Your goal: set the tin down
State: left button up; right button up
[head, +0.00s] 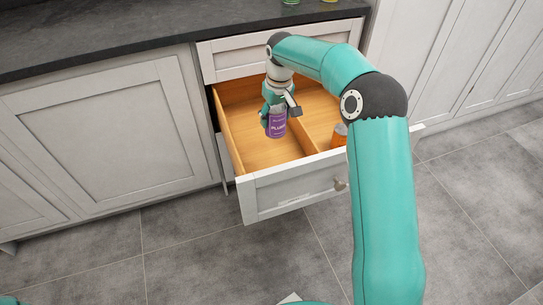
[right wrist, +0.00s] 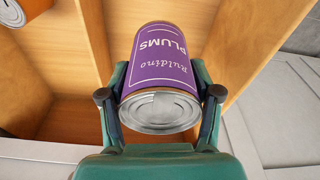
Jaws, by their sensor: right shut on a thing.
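The purple plums tin (head: 277,127) is in my right gripper (head: 278,112), over the left compartment of the open drawer (head: 285,188). In the right wrist view the tin (right wrist: 160,62) sits between the two fingers, with its metal end toward the camera and its label upside down. The right gripper is shut on its sides. The head view shows the tin upright or nearly so. I cannot tell whether its base touches the drawer floor. My left gripper is not in view.
A wooden divider (head: 294,133) splits the drawer. An orange tin (head: 339,134) stands in the right compartment, partly hidden by my right arm; it also shows in the right wrist view (right wrist: 34,8). The dark countertop (head: 130,40) is above, with green and yellow things at its edge.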

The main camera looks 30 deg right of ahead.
aim_at(278, 131)
notch_tip(278, 131, down, 17)
jog(key=b, duration=0.2)
jog(key=shift+r+b, duration=0.1)
jog(key=shift+b, duration=0.25)
jog(key=o, duration=1.4)
jog(key=shift+o, duration=0.2)
jog(key=r, duration=0.4)
jog(key=s+r+p, duration=0.1)
jog(key=r, duration=0.3)
jog(key=r+p, duration=0.1)
jog(key=r, duration=0.3)
jog(key=shift+s, duration=0.25)
